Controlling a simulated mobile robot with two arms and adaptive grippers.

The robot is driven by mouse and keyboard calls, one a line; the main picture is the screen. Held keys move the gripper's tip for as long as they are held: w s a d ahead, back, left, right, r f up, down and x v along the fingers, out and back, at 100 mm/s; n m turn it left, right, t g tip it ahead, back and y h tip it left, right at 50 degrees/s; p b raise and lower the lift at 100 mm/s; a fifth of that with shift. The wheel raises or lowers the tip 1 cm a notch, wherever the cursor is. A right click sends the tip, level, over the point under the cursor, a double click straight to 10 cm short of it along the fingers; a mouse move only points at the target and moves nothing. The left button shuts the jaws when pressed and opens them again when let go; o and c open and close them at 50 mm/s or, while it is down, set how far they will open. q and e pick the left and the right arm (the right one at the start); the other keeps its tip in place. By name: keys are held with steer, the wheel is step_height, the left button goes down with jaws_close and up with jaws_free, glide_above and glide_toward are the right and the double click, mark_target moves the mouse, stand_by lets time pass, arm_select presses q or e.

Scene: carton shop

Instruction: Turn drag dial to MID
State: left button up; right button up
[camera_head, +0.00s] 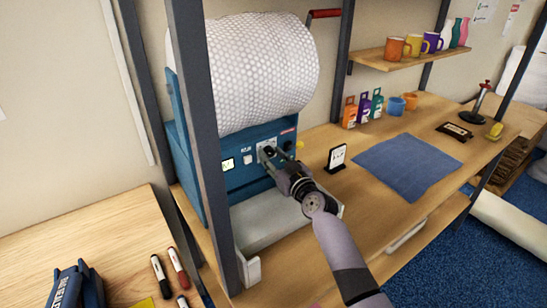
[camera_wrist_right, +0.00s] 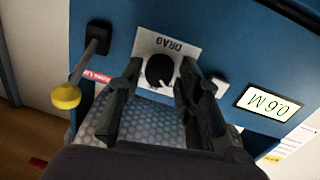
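The drag dial is a round black knob (camera_wrist_right: 160,71) on a white plate marked DRAG (camera_wrist_right: 174,45), on the front of a blue machine (camera_head: 237,178). In the right wrist view, which shows the panel upside down, a small white mark sits at the knob's lower edge. I cannot read a MID label. My right gripper (camera_head: 268,153) reaches the panel; in the wrist view its fingers (camera_wrist_right: 162,74) are open, one on each side of the knob, with gaps visible. Whether they overlap it in depth is unclear. My left gripper is not in view.
A bubble wrap roll (camera_head: 262,70) sits on the machine. A dark post (camera_head: 199,120) stands in front at left.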

jaws_close()
steer(key=shift+m, duration=0.3)
steer(key=m, duration=0.4)
steer(key=shift+p, duration=0.35)
steer(key=shift+r+m+g, duration=0.1)
steer(key=shift+m+g, duration=0.4)
steer(key=shift+m, duration=1.8)
steer(key=shift+o, duration=1.9)
jaws_free()
